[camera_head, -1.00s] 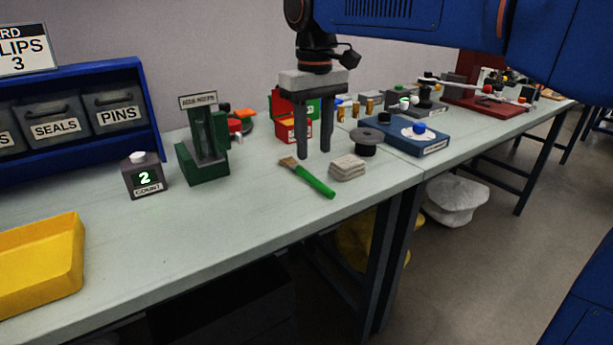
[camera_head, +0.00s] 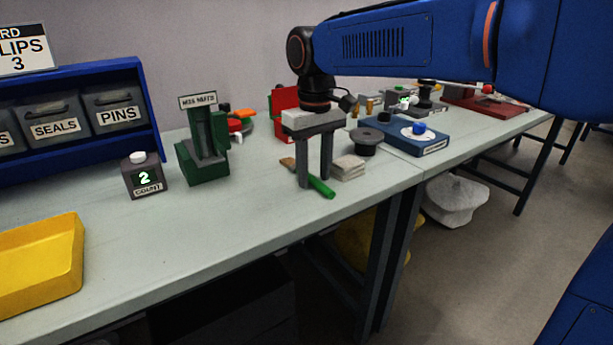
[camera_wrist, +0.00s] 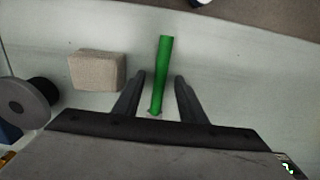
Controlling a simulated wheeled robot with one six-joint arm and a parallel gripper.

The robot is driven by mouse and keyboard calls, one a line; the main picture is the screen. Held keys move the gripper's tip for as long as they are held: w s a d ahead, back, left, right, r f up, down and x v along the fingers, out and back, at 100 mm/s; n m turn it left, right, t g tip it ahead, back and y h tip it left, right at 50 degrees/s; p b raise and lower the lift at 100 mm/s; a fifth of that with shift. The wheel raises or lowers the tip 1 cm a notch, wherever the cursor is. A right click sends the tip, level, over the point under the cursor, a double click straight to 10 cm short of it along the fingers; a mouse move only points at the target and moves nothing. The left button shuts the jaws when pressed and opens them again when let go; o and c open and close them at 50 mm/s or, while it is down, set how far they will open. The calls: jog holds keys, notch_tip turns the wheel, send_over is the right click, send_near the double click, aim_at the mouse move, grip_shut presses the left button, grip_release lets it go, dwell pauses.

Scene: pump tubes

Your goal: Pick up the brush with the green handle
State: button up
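The brush with the green handle (camera_head: 321,187) lies on the grey-green workbench (camera_head: 250,215). In the head view its brown bristle end (camera_head: 287,163) shows at the left of my gripper, and the middle is hidden behind a finger. My gripper (camera_head: 315,184) is open and points down over the brush. In the wrist view the green handle (camera_wrist: 162,75) runs between the two open fingers (camera_wrist: 158,85), with clear gaps on both sides. I cannot tell whether the fingertips touch the bench.
A green stand (camera_head: 203,160) is at left.

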aim_at(314, 178)
grip_shut()
jog(key=shift+r, duration=0.1)
notch_tip(314, 178, up, 10)
dwell(0.5)
